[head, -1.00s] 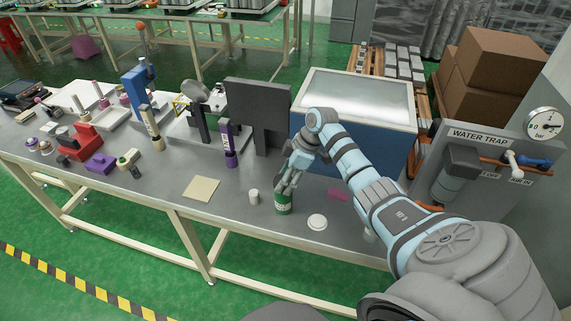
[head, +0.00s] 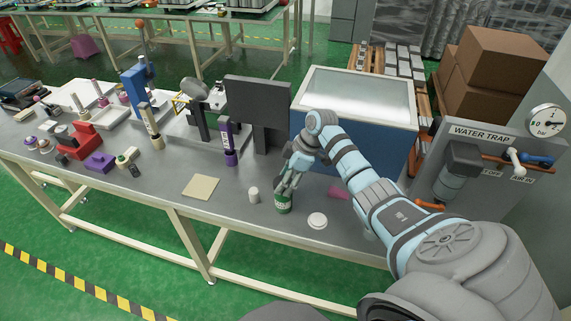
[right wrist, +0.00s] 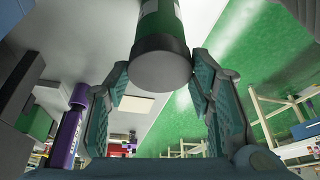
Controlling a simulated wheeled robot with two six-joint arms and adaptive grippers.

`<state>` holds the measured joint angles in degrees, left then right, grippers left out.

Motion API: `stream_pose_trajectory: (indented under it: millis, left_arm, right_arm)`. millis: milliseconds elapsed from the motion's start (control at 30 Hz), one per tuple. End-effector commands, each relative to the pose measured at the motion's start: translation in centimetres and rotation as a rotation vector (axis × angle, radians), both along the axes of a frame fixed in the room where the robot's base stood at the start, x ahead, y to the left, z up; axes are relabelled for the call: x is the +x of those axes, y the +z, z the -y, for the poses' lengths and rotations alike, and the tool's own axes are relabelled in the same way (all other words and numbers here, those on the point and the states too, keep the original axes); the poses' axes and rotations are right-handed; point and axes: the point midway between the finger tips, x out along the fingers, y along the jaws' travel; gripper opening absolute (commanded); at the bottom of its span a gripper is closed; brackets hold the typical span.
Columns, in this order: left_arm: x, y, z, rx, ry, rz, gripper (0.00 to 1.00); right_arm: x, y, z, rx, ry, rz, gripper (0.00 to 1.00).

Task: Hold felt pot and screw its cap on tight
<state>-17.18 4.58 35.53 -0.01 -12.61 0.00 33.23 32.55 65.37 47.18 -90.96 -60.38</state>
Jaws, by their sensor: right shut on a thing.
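The felt pot (head: 283,206) is a small green jar with a pale label. It stands upright on the grey bench near the front edge. In the right wrist view the green pot (right wrist: 158,22) shows with a dark grey cap (right wrist: 160,65) on the end facing me. My right gripper (head: 286,188) comes down on the pot from above. In the right wrist view its two teal-padded fingers (right wrist: 160,82) are on either side of the cap, shut on it. Whether the cap sits fully tight cannot be told. My left gripper is not in view.
A small white cylinder (head: 254,196) stands left of the pot, and a white disc (head: 317,220) lies to its right. A beige square (head: 201,187) lies further left. A dark upright panel (head: 258,105) and a blue box (head: 354,150) stand behind.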

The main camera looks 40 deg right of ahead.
Motion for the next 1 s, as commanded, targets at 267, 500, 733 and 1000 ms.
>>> stream_pose_trajectory:
  millis: [267, 500, 733, 1000]
  left_arm:
    - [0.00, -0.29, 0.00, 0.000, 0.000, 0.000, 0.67]
    - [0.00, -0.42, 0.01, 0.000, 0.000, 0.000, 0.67]
    - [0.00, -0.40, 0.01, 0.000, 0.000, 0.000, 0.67]
    - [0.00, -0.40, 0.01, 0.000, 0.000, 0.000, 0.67]
  right_arm:
    - [-0.01, -0.48, -0.01, 0.000, 0.000, 0.000, 0.34]
    - [0.00, -0.72, -0.01, 0.000, 0.000, 0.000, 0.55]
    - [0.00, -0.69, -0.01, 0.000, 0.000, 0.000, 0.72]
    - [0.00, -0.69, 0.00, 0.000, 0.000, 0.000, 0.72]
